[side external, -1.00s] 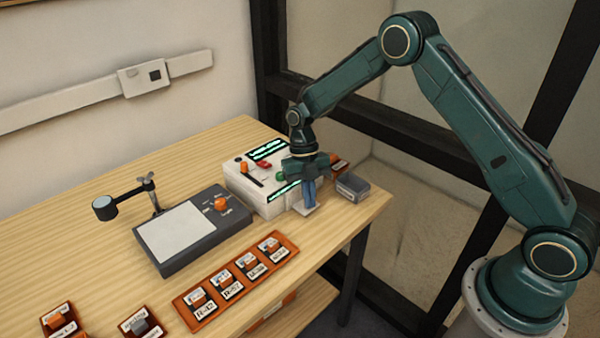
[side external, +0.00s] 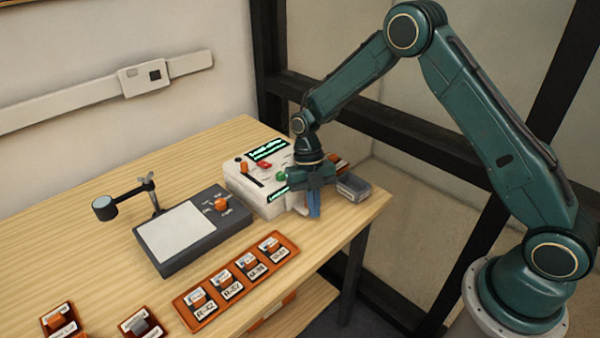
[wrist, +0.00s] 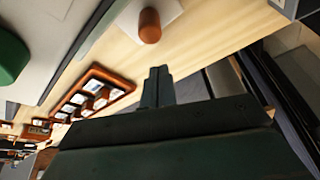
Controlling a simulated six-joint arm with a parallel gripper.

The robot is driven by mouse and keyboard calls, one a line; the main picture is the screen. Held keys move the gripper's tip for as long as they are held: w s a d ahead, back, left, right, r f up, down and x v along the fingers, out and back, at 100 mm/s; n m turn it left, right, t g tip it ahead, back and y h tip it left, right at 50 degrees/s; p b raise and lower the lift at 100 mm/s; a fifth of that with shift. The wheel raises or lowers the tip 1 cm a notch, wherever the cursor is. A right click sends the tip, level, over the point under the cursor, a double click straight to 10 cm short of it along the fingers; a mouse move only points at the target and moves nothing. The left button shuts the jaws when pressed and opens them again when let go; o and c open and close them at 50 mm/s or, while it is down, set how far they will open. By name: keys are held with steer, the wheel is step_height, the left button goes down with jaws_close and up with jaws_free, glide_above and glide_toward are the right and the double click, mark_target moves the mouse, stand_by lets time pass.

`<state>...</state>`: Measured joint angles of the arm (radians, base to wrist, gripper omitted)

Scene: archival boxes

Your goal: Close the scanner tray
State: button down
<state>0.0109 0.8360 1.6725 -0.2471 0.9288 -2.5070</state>
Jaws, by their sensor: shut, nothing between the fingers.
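The scanner (side external: 240,186) is a white box with lit green displays, a red button and a green button, at the back right of the table. A pale part, seemingly its tray (side external: 301,209), shows low at its front beside my fingers, mostly hidden by them. My gripper (side external: 314,207) is shut and empty, pointing down at the scanner's front. In the wrist view the shut fingertips (wrist: 157,75) point towards a white plate (wrist: 172,12) with an orange peg (wrist: 150,25). I cannot tell whether that plate is the tray, or whether the fingers touch it.
A grey bin (side external: 352,188) stands close to the right of my gripper, near the table's edge. A dark grey reader (side external: 190,262) with an orange knob sits left of the scanner. An orange rack (side external: 238,305) of labelled cartridges lies in front.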

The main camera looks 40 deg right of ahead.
steer(key=shift+s+a+r, duration=0.1)
steer(key=shift+r, duration=0.2)
steer(key=v, duration=0.9)
steer(key=shift+r, duration=0.15)
steer(key=shift+s, duration=0.1)
